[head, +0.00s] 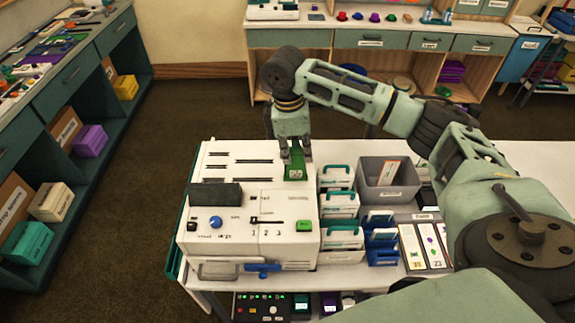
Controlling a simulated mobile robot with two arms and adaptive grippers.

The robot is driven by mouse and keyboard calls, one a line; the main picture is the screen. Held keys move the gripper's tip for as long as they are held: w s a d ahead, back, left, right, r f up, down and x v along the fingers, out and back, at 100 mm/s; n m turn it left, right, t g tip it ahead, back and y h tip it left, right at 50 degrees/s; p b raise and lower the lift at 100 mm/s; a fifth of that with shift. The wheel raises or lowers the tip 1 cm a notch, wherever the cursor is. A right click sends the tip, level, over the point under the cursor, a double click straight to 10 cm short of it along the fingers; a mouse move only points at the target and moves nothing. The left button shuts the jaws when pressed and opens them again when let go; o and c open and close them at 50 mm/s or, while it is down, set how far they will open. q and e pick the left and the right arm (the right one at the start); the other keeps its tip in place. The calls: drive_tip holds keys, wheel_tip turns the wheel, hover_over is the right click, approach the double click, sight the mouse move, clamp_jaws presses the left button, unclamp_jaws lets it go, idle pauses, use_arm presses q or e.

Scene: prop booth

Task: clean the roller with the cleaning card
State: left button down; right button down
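A white machine (228,226) with a blue knob, a slider and a dark raised block stands on the near table; its top has several dark slots. My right gripper (295,157) points down over the back right part of the machine. Its fingers are shut on a green card (295,166) with a small white label, which looks like the cleaning card. The card is upright; whether its lower edge touches the machine top I cannot tell. The roller is not visible. My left gripper is not in view.
Right of the machine stand white and teal card boxes (340,205), blue holders (381,235), a grey bin (388,176) and a tray of picture cards (424,246). A blue lever (263,268) sticks out at the machine's front. Shelving units line the left and back.

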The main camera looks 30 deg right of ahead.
sight(297, 163)
drive_tip(key=shift+f, duration=0.15)
drive_tip(key=shift+f, duration=2.95)
drive_tip(key=shift+s+f, duration=0.1)
drive_tip(key=shift+s, duration=0.05)
drive_tip(key=shift+f, duration=0.15)
drive_tip(key=shift+w+r, duration=0.2)
drive_tip(key=shift+r, duration=0.45)
drive_tip(key=shift+s+r, duration=0.1)
drive_tip(key=shift+r, duration=2.4)
